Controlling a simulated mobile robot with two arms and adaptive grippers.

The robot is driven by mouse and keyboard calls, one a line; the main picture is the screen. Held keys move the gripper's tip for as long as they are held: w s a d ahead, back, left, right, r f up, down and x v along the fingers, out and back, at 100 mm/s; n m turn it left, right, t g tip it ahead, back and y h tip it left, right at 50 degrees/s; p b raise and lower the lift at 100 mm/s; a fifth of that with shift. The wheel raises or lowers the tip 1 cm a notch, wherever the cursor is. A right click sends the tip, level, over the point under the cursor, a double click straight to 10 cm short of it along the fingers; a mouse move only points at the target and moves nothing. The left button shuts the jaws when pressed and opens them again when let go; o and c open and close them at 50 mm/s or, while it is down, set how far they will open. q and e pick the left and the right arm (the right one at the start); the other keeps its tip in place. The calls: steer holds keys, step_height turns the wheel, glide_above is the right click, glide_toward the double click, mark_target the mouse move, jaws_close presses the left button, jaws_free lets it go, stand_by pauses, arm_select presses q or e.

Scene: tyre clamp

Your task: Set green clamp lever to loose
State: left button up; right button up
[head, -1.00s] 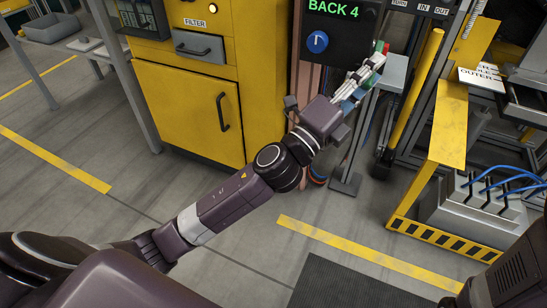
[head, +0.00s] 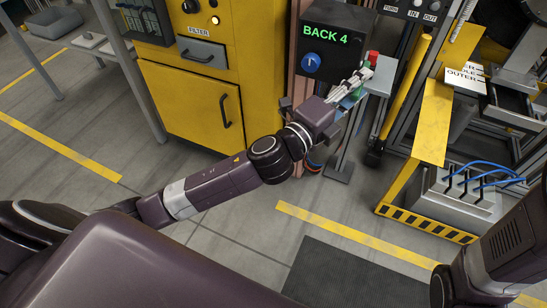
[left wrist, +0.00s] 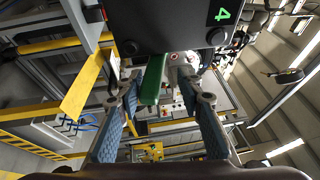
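The green clamp lever (left wrist: 152,80) shows in the left wrist view as a green bar below the dark box. It lies between the two fingers in the picture, nearer the left one; I see no clear contact. In the head view a small green part (head: 366,68) shows at the fingertips, beside a red part (head: 373,57). My left gripper (head: 360,78) is at the right side of the box; its fingers are spread in the left wrist view (left wrist: 162,85). My right gripper is out of view; only my right arm shows at lower right.
The dark box (head: 345,20) shows "BACK 4" and has a blue knob (head: 311,63). A yellow cabinet (head: 190,105) stands left of it. A yellow-framed machine (head: 432,120) stands right, with a grey unit with blue cables (head: 455,200) below. Floor in front is clear.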

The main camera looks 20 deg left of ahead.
arm_select(q)
steer(key=shift+r+g+p, duration=0.5)
steer(key=shift+r+p, duration=0.3)
steer(key=shift+p, duration=1.25)
steer(key=shift+s+n+y+p, duration=0.15)
steer(key=shift+n+y+p, duration=0.15)
steer(key=v, duration=0.8)
steer(key=w+a+f+n+g+y+p, duration=0.1)
steer(key=w+a+f+n+y+p, duration=0.15)
steer(key=f, duration=0.45)
steer(key=w+a+f+n+g+y+p, duration=0.1)
steer(key=a+f+n+g+p, duration=0.1)
steer(key=a+f, duration=0.35)
steer(key=s+a+f+n+g+y+p, duration=0.1)
steer(key=s+a+f+n+p, duration=0.1)
steer(key=f, duration=0.6)
steer(key=s+a+f+n+g+y+p, duration=0.1)
steer(key=s+a+f+n+g+p, duration=0.1)
steer(key=f, duration=0.6)
steer(key=shift+s+a+n+p, duration=0.5)
steer(key=shift+n, duration=0.05)
steer(key=shift+f, duration=0.15)
